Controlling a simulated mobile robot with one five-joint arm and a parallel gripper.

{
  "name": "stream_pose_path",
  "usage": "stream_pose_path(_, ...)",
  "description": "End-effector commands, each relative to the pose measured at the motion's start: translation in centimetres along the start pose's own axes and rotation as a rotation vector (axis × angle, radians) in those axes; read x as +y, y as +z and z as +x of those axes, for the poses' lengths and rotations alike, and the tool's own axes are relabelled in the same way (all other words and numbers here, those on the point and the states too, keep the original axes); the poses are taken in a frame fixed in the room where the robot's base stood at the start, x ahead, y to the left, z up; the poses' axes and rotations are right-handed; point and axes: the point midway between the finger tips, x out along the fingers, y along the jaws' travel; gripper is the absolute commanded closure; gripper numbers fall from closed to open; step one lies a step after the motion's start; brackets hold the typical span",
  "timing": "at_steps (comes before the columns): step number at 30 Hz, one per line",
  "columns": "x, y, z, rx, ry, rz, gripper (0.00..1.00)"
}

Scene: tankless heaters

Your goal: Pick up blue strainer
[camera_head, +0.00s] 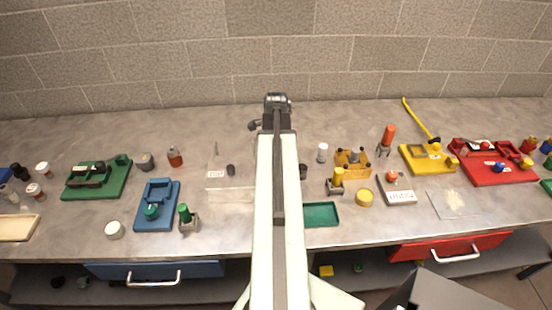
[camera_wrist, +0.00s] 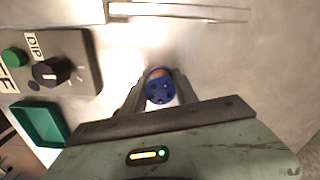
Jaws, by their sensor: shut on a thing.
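The blue strainer (camera_wrist: 158,90) is a small round blue piece with dark holes in its face. An orange-brown edge shows behind it. In the wrist view it sits between the two dark fingers of my gripper (camera_wrist: 160,92), which is shut on it. Whether it is clear of the metal surface cannot be told. In the head view my arm stands in the middle of the picture, and I cannot make out the strainer or the fingertips there.
In the wrist view, a grey box with a black knob (camera_wrist: 52,71) and a green tray (camera_wrist: 40,123) lie left. The head view shows a grey bench (camera_head: 235,130) with a blue fixture (camera_head: 157,205), yellow block (camera_head: 352,164) and red tray (camera_head: 492,162). A block wall stands behind.

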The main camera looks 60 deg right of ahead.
Motion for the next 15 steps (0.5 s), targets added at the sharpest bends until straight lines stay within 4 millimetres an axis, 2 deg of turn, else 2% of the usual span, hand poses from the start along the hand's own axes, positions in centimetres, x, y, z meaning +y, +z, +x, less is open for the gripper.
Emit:
stream_pose_path(4, 0.0, 0.0, -0.8, 0.0, 0.0, 0.0, 1.0)
stream_pose_path(7, 0.0, 0.0, -2.2, 0.0, 0.0, 0.0, 1.0)
stream_pose_path(15, 0.0, 0.0, -8.0, 0.0, 0.0, -0.001, 1.0)
